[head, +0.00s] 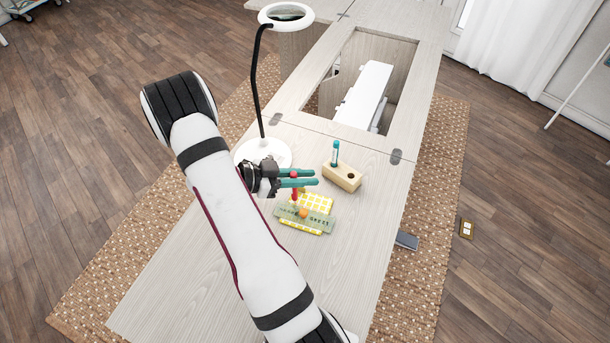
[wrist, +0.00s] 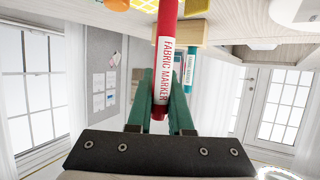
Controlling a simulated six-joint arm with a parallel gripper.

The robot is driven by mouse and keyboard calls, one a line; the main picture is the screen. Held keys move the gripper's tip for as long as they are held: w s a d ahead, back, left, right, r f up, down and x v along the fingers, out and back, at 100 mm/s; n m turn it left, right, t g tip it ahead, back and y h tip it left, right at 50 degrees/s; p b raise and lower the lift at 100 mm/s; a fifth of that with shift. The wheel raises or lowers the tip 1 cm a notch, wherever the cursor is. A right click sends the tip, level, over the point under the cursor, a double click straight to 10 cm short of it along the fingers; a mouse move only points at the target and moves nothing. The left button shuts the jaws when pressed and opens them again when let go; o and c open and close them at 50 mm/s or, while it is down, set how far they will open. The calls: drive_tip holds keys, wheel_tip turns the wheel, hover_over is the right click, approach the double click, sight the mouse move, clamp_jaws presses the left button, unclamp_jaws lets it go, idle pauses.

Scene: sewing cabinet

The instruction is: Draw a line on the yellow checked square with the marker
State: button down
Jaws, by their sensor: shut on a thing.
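My gripper (head: 300,178) has teal fingers shut on a red marker (head: 295,193), just above the far left part of the yellow checked square (head: 320,203). In the wrist view the marker (wrist: 167,70) reads FABRIC MARKER and stands between the fingers (wrist: 163,95), running from them to the picture's top edge. Its tip is out of that view, and I cannot tell whether it touches the cloth. A green ruler (head: 322,223) with an orange knob (head: 303,213) lies across the square. Yellow checks show on both sides of it.
A wooden block (head: 345,181) with an empty hole holds a teal marker (head: 336,152), right of my gripper. A white lamp base (head: 277,150) with a black stem (head: 256,90) stands close behind my gripper. The cabinet opening (head: 400,90) is farther back. The tabletop in front (head: 320,265) is clear.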

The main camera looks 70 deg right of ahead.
drive_tip(key=shift+f, duration=0.15)
drive_tip(key=shift+s, duration=0.25)
drive_tip(key=shift+s, duration=0.25)
drive_tip(key=shift+s+d, duration=0.15)
drive_tip(key=shift+s, duration=2.05)
idle(1.6)
drive_tip(key=shift+s, duration=0.3)
drive_tip(key=shift+s, duration=0.5)
drive_tip(key=shift+r, duration=0.35)
idle(0.8)
wheel_tip(320, 180, up, 4)
drive_tip(key=shift+r, duration=0.15)
idle(0.4)
